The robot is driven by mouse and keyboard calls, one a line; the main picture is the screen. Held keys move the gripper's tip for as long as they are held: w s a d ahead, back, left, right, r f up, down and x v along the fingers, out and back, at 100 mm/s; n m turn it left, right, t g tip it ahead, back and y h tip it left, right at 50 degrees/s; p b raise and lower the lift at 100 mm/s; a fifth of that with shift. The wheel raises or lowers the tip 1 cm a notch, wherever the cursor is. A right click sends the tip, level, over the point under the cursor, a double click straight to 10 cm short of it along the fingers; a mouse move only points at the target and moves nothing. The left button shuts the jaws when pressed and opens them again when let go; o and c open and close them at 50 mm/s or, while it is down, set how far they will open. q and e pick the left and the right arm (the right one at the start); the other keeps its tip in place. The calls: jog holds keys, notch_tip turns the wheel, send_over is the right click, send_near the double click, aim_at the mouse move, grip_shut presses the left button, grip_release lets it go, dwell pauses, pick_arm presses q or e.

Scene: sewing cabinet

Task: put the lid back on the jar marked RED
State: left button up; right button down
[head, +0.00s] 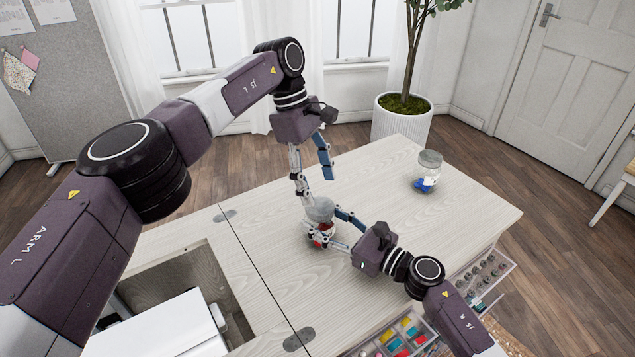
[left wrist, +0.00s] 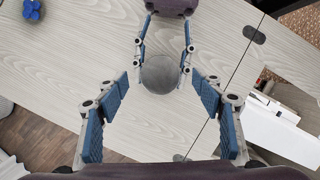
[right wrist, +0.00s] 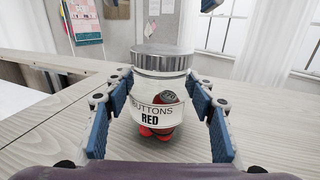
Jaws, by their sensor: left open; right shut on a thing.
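The clear jar marked RED (right wrist: 153,98) stands upright on the cabinet top, with red buttons and a dark round piece inside. A grey metal lid (right wrist: 163,60) sits level on its mouth in the right wrist view; I cannot tell if it is screwed tight. From above, the lid is a plain grey disc (left wrist: 161,74) in the left wrist view. My right gripper (head: 322,223) is shut on the jar, a finger on each side. My left gripper (head: 316,184) is open and empty above the lid, fingers pointing down and apart from it.
Another jar (head: 429,163) with blue pieces stands at the far right of the cabinet top (head: 380,180). A recess with a white machine (head: 165,330) is at the left. Open drawers with sewing items (head: 405,335) stick out at the front. Much of the top is clear.

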pick_arm(q)
jog(key=n, duration=0.4)
jog(key=shift+d+r, duration=0.1)
jog(key=shift+r, duration=0.05)
jog(key=n, duration=0.5)
jog(key=shift+s+r+y, duration=0.1)
jog(key=shift+r+y, duration=0.05)
jog(key=shift+y, duration=0.25)
jog(key=n, duration=0.5)
jog(key=shift+r, duration=0.2)
jog(key=n, duration=0.5)
jog(key=shift+d+r+t+y, duration=0.1)
jog(key=shift+r+t+y, duration=0.1)
jog(key=shift+t+y, duration=0.15)
jog(key=n, duration=0.5)
jog(key=shift+s+r+n, duration=0.1)
jog(key=shift+r+n, duration=0.05)
jog(key=shift+n, duration=0.15)
jog(key=n, duration=0.3)
jog(key=n+y, duration=0.1)
jog(key=n, duration=0.1)
jog(key=shift+d+r+t, duration=0.1)
jog(key=shift+r+t, duration=0.15)
jog(key=n, duration=0.5)
jog(key=shift+r, duration=0.25)
jog(key=n, duration=0.4)
jog(key=shift+r+n+y, duration=0.2)
jog(key=shift+n+y, duration=0.05)
jog(key=shift+n, duration=0.15)
